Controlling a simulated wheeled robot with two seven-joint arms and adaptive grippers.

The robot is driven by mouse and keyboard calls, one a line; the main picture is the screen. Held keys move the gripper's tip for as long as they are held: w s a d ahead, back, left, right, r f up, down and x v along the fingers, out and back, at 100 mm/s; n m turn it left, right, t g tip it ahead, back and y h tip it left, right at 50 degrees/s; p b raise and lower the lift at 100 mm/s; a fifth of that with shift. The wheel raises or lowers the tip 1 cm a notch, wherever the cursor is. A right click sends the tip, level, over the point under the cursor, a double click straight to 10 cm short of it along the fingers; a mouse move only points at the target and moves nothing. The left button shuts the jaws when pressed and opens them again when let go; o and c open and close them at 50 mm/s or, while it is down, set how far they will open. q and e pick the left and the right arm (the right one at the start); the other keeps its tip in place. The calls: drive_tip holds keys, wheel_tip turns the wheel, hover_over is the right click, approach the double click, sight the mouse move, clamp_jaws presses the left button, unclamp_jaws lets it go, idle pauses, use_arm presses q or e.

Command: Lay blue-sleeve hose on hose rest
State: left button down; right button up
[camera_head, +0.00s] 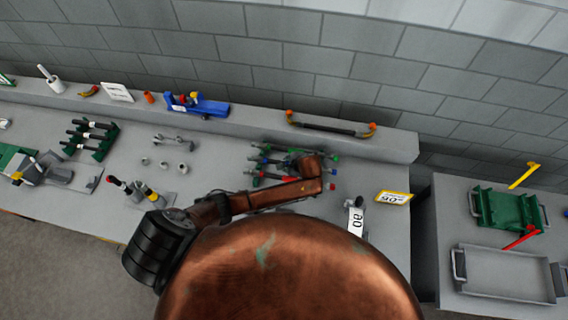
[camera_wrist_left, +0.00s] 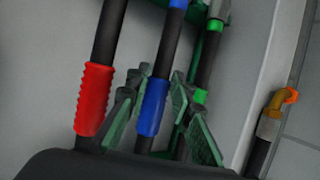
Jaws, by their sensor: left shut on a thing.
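The blue-sleeve hose (camera_wrist_left: 152,108) is a dark rod with a blue sleeve, seen close in the left wrist view. My left gripper (camera_wrist_left: 160,120) is shut on it, with green-padded fingers on both sides of the sleeve. In the head view my left gripper (camera_head: 312,166) is over the hose group on the main bench, and the arm hides part of that group. A dark bar with orange upturned ends (camera_head: 330,127) lies on the back ledge and may be the hose rest; its end also shows in the left wrist view (camera_wrist_left: 272,122). My right gripper is not in view.
A red-sleeve hose (camera_wrist_left: 95,100) and a green-sleeve hose (camera_wrist_left: 205,75) flank the held one closely. A yellow-edged sign (camera_head: 393,197) and a white tag (camera_head: 355,221) stand to the right. Green racks (camera_head: 90,138) and tools fill the bench's left.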

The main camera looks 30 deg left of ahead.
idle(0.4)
use_arm(q)
drive_tip(key=shift+w+r, duration=0.1)
drive_tip(key=shift+r, duration=0.45)
wheel_tip(320, 180, up, 9)
wheel_tip(320, 180, down, 6)
drive_tip(key=shift+r, duration=0.25)
wheel_tip(320, 180, down, 4)
drive_tip(key=shift+r+p, duration=0.15)
drive_tip(key=shift+p, duration=0.5)
drive_tip(key=shift+f, duration=0.2)
drive_tip(key=shift+f, duration=0.15)
